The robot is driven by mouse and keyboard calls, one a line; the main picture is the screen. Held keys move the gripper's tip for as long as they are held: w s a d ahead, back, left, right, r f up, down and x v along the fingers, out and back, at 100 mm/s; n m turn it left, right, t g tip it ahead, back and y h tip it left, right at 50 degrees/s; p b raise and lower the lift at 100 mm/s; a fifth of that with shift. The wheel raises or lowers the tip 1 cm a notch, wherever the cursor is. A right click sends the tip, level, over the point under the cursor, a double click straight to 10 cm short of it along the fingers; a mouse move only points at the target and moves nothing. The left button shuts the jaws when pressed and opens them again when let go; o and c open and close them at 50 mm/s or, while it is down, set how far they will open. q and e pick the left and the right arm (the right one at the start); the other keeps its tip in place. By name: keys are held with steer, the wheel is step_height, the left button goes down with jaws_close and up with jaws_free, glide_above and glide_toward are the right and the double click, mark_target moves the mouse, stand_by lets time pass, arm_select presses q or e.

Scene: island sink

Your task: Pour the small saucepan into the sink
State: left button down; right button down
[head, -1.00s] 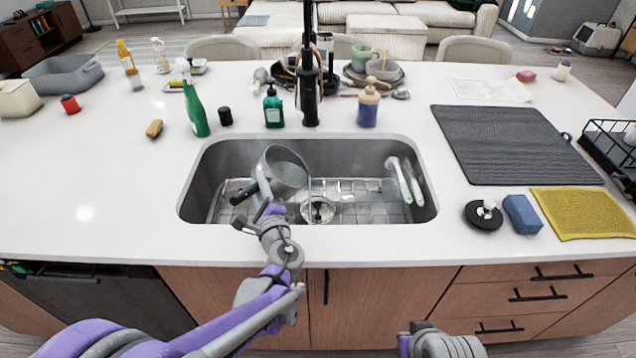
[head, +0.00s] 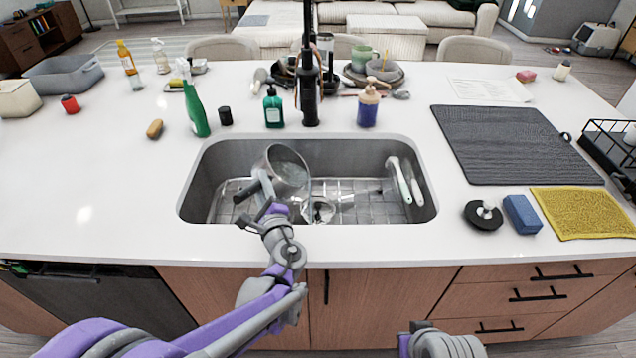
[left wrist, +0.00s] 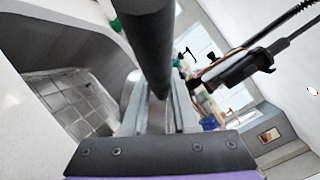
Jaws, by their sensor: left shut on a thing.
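The small grey metal saucepan (head: 288,172) is tilted above the left half of the sink (head: 190,195), its mouth turned toward the camera and right. I cannot make out clearly what is inside it. My left gripper (head: 264,207) is shut on its handle, just inside the sink's front edge. In the left wrist view the dark round handle (left wrist: 150,45) runs up from between the fingers, with the sink grid (left wrist: 75,100) at left. The drain (head: 318,210) lies below and right of the pan. My right gripper is not in view; only part of my right arm shows at the bottom.
A black faucet (head: 310,90) stands behind the sink. A white-handled brush (head: 400,180) leans at the sink's right wall. A green bottle (head: 196,110), soap bottle (head: 273,108) and purple dispenser (head: 367,106) stand behind.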

arm_select(q)
steer(key=shift+d+r+m+t, duration=0.6)
steer(key=shift+d+r+m, duration=0.6)
steer(key=shift+d+m, duration=0.2)
stand_by(2.5)
